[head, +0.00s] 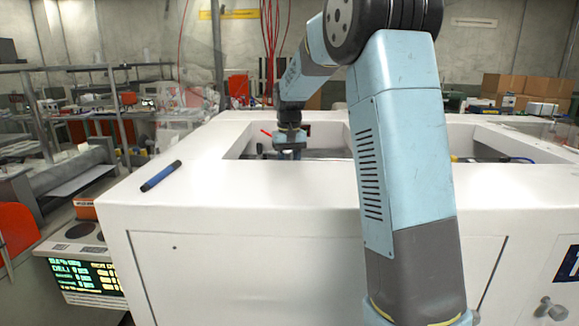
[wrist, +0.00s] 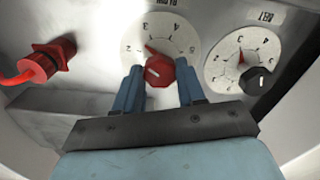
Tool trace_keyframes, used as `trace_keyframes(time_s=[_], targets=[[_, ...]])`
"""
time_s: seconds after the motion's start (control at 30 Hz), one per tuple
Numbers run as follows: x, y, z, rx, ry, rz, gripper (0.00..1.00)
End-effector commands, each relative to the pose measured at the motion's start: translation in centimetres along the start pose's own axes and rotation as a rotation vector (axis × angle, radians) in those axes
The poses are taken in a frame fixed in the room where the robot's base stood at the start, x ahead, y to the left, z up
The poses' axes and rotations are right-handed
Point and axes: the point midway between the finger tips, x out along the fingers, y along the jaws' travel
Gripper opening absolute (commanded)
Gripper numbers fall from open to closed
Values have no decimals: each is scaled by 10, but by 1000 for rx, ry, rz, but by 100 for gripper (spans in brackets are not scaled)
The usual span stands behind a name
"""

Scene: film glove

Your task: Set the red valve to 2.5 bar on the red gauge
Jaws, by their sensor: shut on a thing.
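The red valve (wrist: 159,72) is a faceted red knob with a pale mark, at the middle of the wrist view. My gripper (wrist: 159,84) has its two blue fingers shut on it, one on each side. Just above it is a round white gauge (wrist: 172,40) with a dark-red needle. The needle points up and left, between the 2 and the 3; I cannot read it more finely. The knob hides the lower part of this dial. In the head view my gripper (head: 290,152) reaches down into the white housing's opening (head: 200,180); the valve is hidden there.
To the right in the wrist view are a second white gauge (wrist: 228,62) with a red needle and a black knob (wrist: 259,80). A red connector with cable (wrist: 42,64) is at the left. A blue marker (head: 161,175) lies on the housing's top.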

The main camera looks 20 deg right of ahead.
Motion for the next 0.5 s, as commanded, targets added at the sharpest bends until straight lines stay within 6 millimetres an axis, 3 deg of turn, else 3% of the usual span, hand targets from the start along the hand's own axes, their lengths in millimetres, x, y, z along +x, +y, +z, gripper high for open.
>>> trace_keyframes(time_s=[0.5], targets=[[-2, 0, -2, 363, 7, 0, 9]])
